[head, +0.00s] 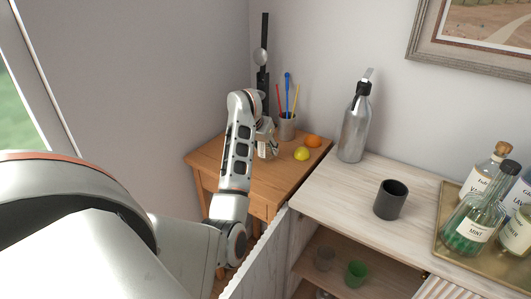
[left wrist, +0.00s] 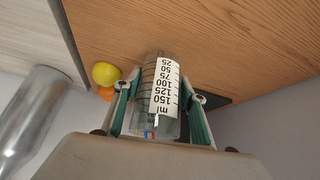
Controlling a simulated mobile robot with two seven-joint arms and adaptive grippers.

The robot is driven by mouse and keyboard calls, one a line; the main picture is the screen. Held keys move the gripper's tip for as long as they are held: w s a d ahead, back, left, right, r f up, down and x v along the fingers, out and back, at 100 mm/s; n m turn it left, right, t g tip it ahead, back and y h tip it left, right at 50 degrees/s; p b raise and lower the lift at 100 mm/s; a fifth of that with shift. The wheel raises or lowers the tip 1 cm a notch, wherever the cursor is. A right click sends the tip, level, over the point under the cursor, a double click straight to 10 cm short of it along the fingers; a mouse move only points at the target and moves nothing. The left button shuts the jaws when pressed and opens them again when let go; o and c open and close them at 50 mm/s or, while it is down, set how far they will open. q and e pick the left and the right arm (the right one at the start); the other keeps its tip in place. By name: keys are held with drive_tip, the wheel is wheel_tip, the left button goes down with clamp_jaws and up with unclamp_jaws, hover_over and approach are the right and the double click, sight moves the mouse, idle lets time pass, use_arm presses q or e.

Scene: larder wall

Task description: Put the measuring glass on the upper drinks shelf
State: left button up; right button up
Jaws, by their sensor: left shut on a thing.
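The measuring glass (left wrist: 158,88) is a clear cylinder with a white scale label in ml. It sits between the fingers of my left gripper (left wrist: 160,98), which is shut on it. In the head view my left gripper (head: 266,140) is over the small wooden table (head: 235,160), and the glass shows only partly there. I cannot tell whether the glass touches the table top. A wooden shelf (head: 336,248) inside the pale cabinet, below its top, holds a clear glass (head: 325,258) and a green cup (head: 356,273). My right gripper is not in view.
A lemon (head: 301,153), an orange (head: 313,141) and a pen holder (head: 286,126) stand near my gripper. The cabinet top (head: 335,190) carries a steel bottle (head: 355,130), a dark cup (head: 390,200) and a bottle tray (head: 446,240). The open cabinet door (head: 262,262) stands between table and cabinet.

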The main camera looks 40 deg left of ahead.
use_arm(q)
drive_tip(key=shift+f, duration=0.9)
drive_tip(key=shift+f, duration=0.1)
drive_tip(key=shift+f, duration=0.1)
drive_tip(key=o, duration=1.2)
